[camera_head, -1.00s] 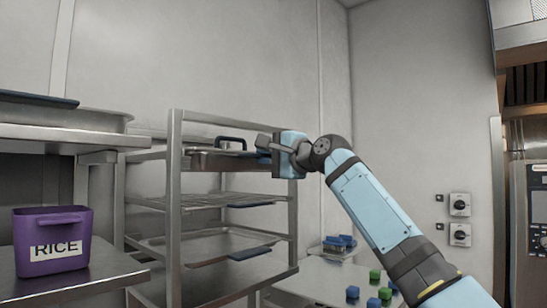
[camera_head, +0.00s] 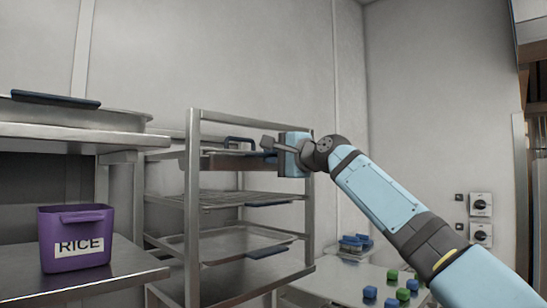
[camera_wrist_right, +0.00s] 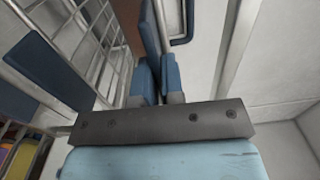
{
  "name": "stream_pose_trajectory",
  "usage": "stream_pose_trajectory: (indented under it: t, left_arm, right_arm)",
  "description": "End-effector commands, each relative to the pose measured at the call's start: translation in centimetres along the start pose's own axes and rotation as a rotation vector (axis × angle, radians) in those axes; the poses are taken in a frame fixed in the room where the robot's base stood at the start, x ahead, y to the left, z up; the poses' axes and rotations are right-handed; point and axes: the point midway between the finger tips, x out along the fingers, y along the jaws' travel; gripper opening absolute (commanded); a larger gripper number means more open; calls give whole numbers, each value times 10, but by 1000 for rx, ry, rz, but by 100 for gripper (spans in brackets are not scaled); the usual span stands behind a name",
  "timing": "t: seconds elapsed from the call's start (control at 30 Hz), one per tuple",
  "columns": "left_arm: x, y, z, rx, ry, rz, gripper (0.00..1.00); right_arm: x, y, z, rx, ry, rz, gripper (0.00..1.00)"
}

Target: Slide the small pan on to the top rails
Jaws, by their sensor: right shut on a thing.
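The small pan (camera_head: 228,161) is a shallow metal pan with dark blue handles. It lies at the top level of the metal rack (camera_head: 193,215), between the rack's posts. My right gripper (camera_head: 275,150) is at the pan's right end and is shut on its handle. In the right wrist view, a dark blue handle (camera_wrist_right: 150,28) runs up from between the closed fingers (camera_wrist_right: 157,84). The gripper hides the pan's near end, and the contact with the rails is not clear. My left gripper is not in view.
Lower rack levels hold a wire shelf (camera_head: 225,197) and a tray (camera_head: 225,243) with blue handles. A purple RICE bin (camera_head: 76,240) stands on a shelf at left. Colored cubes (camera_head: 370,292) lie on a low table at right. The wall is behind.

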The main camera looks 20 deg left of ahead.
Motion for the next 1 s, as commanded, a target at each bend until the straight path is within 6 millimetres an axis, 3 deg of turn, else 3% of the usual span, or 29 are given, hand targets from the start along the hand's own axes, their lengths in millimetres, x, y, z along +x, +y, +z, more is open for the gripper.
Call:
stream_pose_trajectory:
  t: [0.87, 0.9, 1.0]
  left_arm:
    - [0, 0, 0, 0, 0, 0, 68]
    - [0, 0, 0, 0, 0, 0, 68]
    - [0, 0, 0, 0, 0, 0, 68]
  right_arm:
    - [4, 0, 1, -2, 0, -7, 0]
    - [4, 0, 1, -2, 0, -7, 18]
    - [5, 1, 1, -2, 0, -5, 38]
